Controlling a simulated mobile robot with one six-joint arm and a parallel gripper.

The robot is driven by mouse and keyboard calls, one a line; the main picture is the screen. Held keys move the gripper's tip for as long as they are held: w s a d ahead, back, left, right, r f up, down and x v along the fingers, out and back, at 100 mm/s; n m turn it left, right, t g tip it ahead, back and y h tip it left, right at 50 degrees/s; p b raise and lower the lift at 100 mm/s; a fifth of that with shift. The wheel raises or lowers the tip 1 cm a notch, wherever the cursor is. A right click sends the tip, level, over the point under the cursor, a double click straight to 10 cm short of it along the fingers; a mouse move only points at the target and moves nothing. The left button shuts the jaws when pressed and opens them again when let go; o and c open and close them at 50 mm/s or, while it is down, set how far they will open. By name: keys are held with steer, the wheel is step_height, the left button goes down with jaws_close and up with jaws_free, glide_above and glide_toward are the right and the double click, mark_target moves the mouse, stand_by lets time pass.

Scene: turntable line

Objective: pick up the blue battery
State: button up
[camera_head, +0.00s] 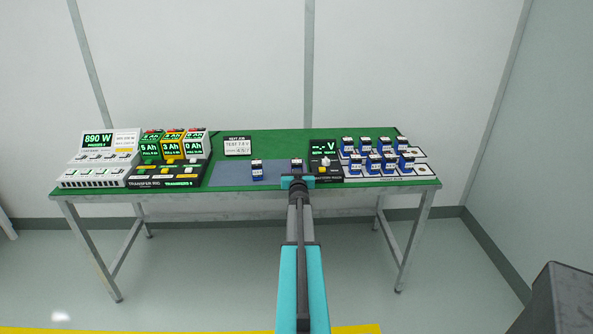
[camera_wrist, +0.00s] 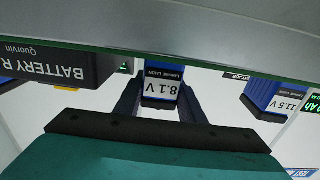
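A blue battery (camera_head: 296,163) with a dark top stands on the grey mat (camera_head: 230,174) near the table's front. In the wrist view this battery (camera_wrist: 161,88) shows a white label reading 8.1 V, upside down. My gripper (camera_head: 298,181) is at the table's front edge, directly in front of it. In the wrist view the fingers of my gripper (camera_wrist: 159,104) are spread, one on each side of the battery; firm contact cannot be made out. A second blue battery (camera_head: 257,171) stands to the left on the mat; its label reads 11.5 V in the wrist view (camera_wrist: 268,97).
A black battery reader (camera_head: 325,171) is close on the right. Beyond it, several blue batteries stand on white racks (camera_head: 415,172). A test sign (camera_head: 237,147) stands behind the mat. A black transfer rig (camera_head: 165,181) and chargers fill the left. The green table's back middle is clear.

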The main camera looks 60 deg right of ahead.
mark_target(297, 161)
steer(key=shift+r, duration=0.2)
steer(key=shift+c, duration=0.4)
steer(key=shift+r+b, duration=0.4)
steer(key=shift+r, duration=0.9)
steer(key=shift+s+a+r, duration=0.1)
steer(key=shift+a+r, duration=0.05)
steer(key=shift+r, duration=0.2)
steer(key=r+b+v, duration=0.1)
steer(key=b+v, duration=0.2)
steer(key=v, duration=1.2)
steer(key=shift+a+r, duration=0.2)
steer(key=shift+a, duration=0.2)
